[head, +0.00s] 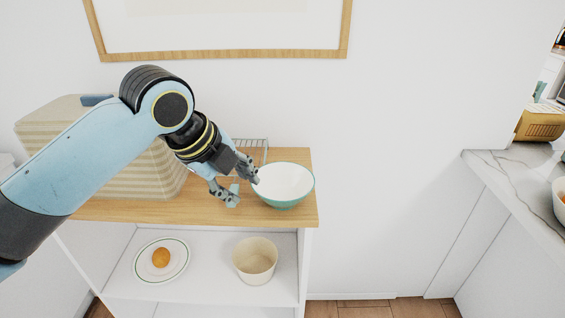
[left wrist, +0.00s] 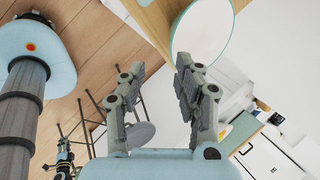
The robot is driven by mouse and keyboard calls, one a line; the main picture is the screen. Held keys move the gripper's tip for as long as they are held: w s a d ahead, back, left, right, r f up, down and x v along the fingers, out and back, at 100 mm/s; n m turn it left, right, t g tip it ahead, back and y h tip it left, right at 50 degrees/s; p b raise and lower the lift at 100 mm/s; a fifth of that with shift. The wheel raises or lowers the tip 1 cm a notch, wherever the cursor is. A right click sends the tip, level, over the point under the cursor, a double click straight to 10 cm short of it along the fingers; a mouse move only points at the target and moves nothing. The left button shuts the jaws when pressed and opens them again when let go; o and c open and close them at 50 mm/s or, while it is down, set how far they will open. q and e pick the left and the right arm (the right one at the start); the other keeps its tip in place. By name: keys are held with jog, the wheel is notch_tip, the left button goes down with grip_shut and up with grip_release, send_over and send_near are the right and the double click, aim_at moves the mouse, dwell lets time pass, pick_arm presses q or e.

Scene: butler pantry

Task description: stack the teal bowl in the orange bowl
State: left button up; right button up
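The teal bowl (head: 284,186), white inside and teal outside, stands upright near the right end of the wooden shelf top. My left gripper (head: 244,186) is at the bowl's left side with its fingers apart. In the left wrist view the open fingers (left wrist: 158,70) have clear space between them, and the bowl (left wrist: 203,32) lies beyond the right fingertip. I cannot tell whether that finger touches the rim. No orange bowl is clearly visible. A bowl cut off at the right edge (head: 559,187) looks white with something orange in it. My right gripper is not in view.
A striped box (head: 120,170) and a wire rack (head: 252,147) stand on the shelf top (head: 300,212). Below are a plate (head: 178,262) with an orange item (head: 161,257) and a cream pot (head: 255,260). A marble counter (head: 510,175) is at right, across a gap.

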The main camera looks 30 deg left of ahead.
aim_at(263, 196)
pick_arm(q)
jog(key=x, duration=0.3)
jog(key=w+x, duration=0.1)
jog(key=x, duration=0.2)
jog(key=r+p+x, duration=0.1)
jog(key=x, duration=0.2)
jog(key=shift+w, duration=0.45)
grip_shut()
